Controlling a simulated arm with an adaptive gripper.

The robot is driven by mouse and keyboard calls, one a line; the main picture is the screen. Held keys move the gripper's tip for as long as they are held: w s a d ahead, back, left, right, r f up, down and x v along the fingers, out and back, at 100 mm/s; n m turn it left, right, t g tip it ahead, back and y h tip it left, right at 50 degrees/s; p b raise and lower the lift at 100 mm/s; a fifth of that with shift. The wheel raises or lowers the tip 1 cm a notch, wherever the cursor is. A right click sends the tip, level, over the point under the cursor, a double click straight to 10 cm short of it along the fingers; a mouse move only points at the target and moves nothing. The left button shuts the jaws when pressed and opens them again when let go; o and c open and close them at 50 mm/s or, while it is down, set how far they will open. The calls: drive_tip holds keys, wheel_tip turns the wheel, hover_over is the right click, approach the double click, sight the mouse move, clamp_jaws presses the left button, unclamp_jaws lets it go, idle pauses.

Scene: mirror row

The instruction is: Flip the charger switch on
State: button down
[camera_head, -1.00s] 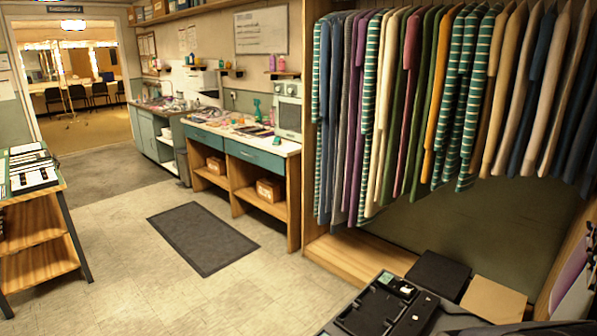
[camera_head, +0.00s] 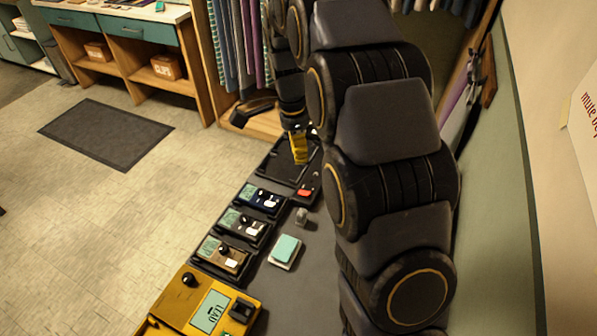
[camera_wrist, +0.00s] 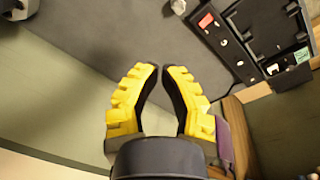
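The charger is a black tray-like unit (camera_head: 284,165) at the far end of the dark counter. A small red switch (camera_head: 305,192) sits on its near right corner. In the wrist view the charger (camera_wrist: 262,30) is at the upper right, with the red switch (camera_wrist: 206,20) on its corner; I cannot tell the switch's position. My gripper (camera_head: 299,160) has yellow fingers and hangs over the charger's far part in the head view. In the wrist view the gripper (camera_wrist: 161,67) has its fingertips nearly together with nothing between them. The switch is apart from the fingers.
Several radio-like units, one brown-faced (camera_head: 223,256), line the counter's left edge. A yellow box (camera_head: 209,303) is nearest. A teal-topped block (camera_head: 286,250) and a small grey knob-like piece (camera_head: 302,216) lie on the counter. Hanging clothes (camera_head: 238,50) are behind.

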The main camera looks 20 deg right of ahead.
sight(308, 195)
drive_tip(key=w+d+f+m, duration=0.3)
drive_tip(key=w+f+m, duration=0.4)
drive_tip(key=shift+w+d+f, duration=0.2)
drive_tip(key=shift+w+f, duration=0.1)
drive_tip(key=shift+w, duration=0.05)
drive_tip(key=f, duration=0.4)
drive_tip(key=s+d+f, duration=0.1)
drive_tip(key=f, duration=0.8)
drive_tip(key=shift+s+d+f, duration=0.2)
drive_tip(key=shift+f, duration=0.2)
drive_tip(key=shift+s+f+t+y, duration=0.1)
drive_tip(key=shift+f+t+y, duration=0.2)
drive_tip(key=shift+t, duration=0.2)
